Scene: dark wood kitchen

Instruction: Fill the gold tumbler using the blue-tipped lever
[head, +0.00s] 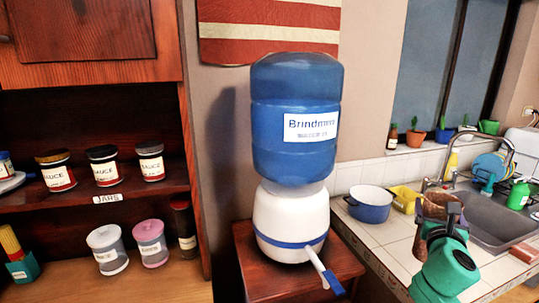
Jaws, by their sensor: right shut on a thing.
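A water dispenser stands on a small red-brown wooden stand (350,262). It has a large blue bottle (290,160) on top and a white base (275,212) with a blue band. A white lever with a blue tip (334,286) sticks out from the lower front of the base, angled down to the right. My right gripper (446,218), on a green arm, is at the right over the counter, shut on the brownish-gold tumbler (432,203). The gripper hides part of the tumbler. The tumbler is to the right of the dispenser, apart from the lever. My left gripper is out of view.
A blue pot (370,204) and a yellow container (405,198) sit on the tiled counter (385,236) behind the tumbler. A sink (500,222) with a faucet is at the right. Shelves with several jars (104,165) fill the left side.

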